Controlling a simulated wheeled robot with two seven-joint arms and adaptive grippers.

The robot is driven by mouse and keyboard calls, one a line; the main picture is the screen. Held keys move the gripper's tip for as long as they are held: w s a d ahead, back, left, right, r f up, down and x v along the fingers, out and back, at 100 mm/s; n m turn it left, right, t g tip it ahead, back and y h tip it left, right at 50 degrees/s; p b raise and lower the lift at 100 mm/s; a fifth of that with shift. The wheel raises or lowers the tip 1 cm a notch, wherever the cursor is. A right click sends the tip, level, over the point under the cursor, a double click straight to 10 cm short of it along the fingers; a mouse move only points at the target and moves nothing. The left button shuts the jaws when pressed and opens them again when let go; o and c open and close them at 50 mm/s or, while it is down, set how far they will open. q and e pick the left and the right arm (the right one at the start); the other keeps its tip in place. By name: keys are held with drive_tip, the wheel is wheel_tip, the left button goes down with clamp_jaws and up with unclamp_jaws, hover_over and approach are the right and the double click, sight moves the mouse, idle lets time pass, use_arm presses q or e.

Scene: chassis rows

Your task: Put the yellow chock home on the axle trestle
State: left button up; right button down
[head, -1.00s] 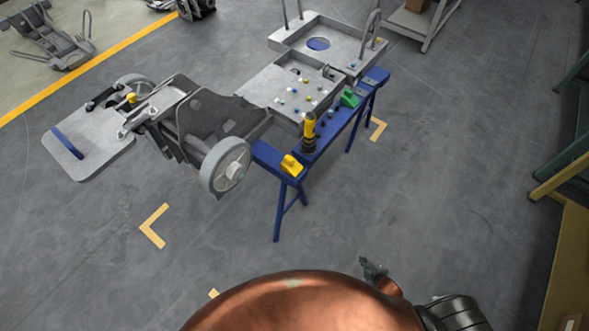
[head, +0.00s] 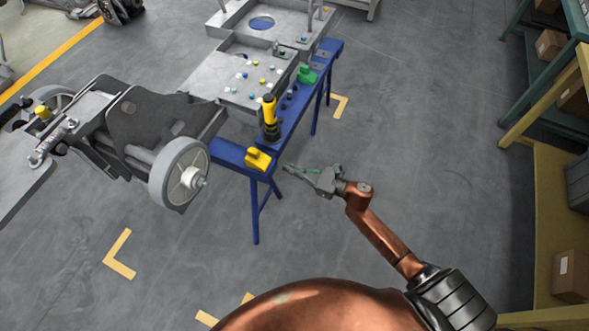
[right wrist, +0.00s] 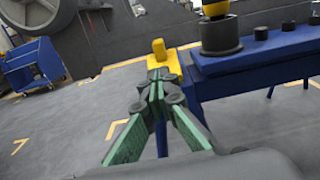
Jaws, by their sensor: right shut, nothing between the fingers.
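The yellow chock (head: 257,160) sits on the near end of the blue axle trestle (head: 228,153) in the head view, close to the grey wheel. It also shows in the right wrist view (right wrist: 160,52), straight beyond the fingertips, which hide its lower part. My right gripper (head: 287,169) is shut and empty, just right of the chock and the trestle's end. In the right wrist view its green-padded fingers (right wrist: 155,84) meet below the chock. I cannot tell whether they touch it. My left gripper is not in view.
The wheeled chassis (head: 150,115) lies left of the trestle. Shelving (head: 550,110) stands at the right. Floor in front is clear.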

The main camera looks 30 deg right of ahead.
sight(259, 156)
drive_tip(key=b+x, duration=0.1)
drive_tip(key=x, duration=0.6)
drive_tip(key=shift+w+a+f, duration=0.15)
drive_tip(key=shift+w+a, duration=0.1)
drive_tip(key=shift+w, duration=0.1)
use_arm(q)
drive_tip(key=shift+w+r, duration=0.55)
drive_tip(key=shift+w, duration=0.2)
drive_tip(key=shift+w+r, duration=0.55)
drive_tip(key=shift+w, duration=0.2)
use_arm(e)
drive_tip(key=shift+w+a, duration=0.45)
drive_tip(key=shift+w, duration=0.15)
